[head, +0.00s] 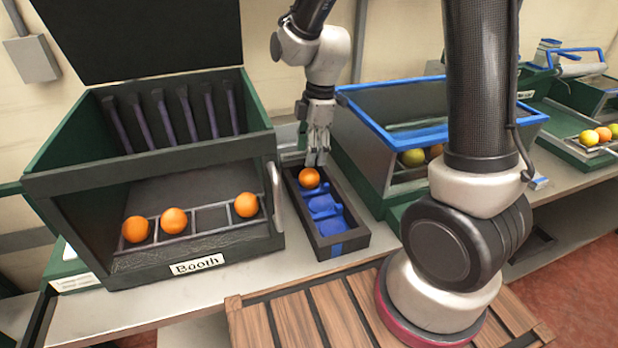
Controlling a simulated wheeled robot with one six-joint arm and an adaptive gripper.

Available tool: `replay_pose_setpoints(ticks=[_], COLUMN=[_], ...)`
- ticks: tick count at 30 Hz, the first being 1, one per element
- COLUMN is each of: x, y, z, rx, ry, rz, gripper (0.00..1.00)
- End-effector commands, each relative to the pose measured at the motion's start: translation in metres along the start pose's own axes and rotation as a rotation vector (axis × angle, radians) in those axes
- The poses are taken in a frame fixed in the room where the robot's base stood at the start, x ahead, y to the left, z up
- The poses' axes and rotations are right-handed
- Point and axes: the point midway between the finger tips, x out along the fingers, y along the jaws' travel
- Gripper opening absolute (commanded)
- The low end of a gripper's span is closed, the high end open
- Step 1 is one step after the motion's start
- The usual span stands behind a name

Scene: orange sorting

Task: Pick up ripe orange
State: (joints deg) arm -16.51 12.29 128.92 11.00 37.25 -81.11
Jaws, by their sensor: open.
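My gripper (318,158) is open, pointing down just above an orange (309,178). This orange sits at the far end of a narrow black tray (352,243) with blue cupped inserts. I cannot tell whether the fingertips touch it. Three more oranges sit on the rack at the front of the booth: one at the left (136,229), one beside it (174,221) and one at the right (246,205).
The dark green booth (70,182) stands left of the tray. A green bin with a blue rim (368,118) stands to the right, with greenish fruit (413,157) inside. More fruit (589,138) lies in a unit at the far right.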

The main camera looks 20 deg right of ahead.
Motion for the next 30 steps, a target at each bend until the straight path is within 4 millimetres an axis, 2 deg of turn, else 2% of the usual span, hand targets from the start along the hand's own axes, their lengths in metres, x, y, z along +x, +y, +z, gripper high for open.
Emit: replay_pose_setpoints(ticks=[8,18,26,27,30], x=[0.028,0.076,0.079,0.079,0.078], y=[-0.001,0.000,0.001,0.001,0.001], z=[0.001,0.003,0.003,0.003,0.003], rx=[-0.020,-0.018,-0.018,-0.018,-0.018], ry=[-0.001,-0.001,-0.001,-0.001,-0.001], rz=[-0.004,-0.004,-0.001,-0.001,-0.001], gripper=[0.54,0.54,0.54,0.52,0.33])
